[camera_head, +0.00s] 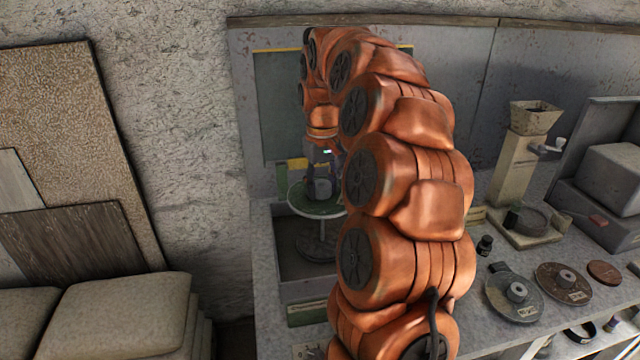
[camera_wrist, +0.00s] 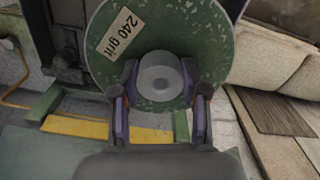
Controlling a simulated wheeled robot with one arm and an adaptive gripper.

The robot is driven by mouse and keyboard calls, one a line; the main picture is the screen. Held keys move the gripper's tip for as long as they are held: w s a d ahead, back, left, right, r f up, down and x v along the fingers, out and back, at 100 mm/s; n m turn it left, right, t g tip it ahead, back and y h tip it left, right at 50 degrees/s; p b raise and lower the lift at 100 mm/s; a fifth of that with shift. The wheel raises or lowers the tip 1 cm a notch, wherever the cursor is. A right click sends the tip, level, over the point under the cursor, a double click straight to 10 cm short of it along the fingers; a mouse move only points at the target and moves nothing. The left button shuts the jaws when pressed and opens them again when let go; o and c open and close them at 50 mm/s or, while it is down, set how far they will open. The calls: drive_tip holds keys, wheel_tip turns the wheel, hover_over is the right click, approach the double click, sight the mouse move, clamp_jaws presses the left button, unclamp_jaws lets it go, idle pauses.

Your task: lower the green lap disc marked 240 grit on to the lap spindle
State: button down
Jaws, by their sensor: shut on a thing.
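The green lap disc (camera_head: 306,207) is held in my gripper (camera_head: 322,172) in the head view, roughly level, above a grey open-topped basin (camera_head: 288,240). In the wrist view the disc (camera_wrist: 105,70) shows its "240 grit" label (camera_wrist: 122,31). The two fingers of my gripper (camera_wrist: 160,88) are shut on the disc's grey central hub (camera_wrist: 160,72). A dark round part (camera_head: 316,248) sits in the basin under the disc, with a visible gap between them. The spindle's tip cannot be made out; the disc and my arm hide part of the basin.
On the bench at right lie a grey disc (camera_head: 498,296), a brown disc (camera_head: 552,286) and a small black knob (camera_head: 485,245). A hopper device (camera_head: 515,165) stands behind them. Padded sacks (camera_head: 120,315) and boards (camera_head: 75,240) are at left. My arm covers the middle.

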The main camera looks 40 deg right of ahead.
drive_tip(key=shift+s+f+b, duration=0.1)
drive_tip(key=shift+b, duration=0.2)
drive_tip(key=shift+f, duration=0.15)
drive_tip(key=b, duration=0.3)
hover_over(323, 240)
drive_tip(key=shift+f, duration=2.2)
drive_tip(key=shift+b, duration=0.5)
drive_tip(key=shift+f+b, duration=2.2)
drive_tip(key=shift+f, duration=1.95)
idle(0.3)
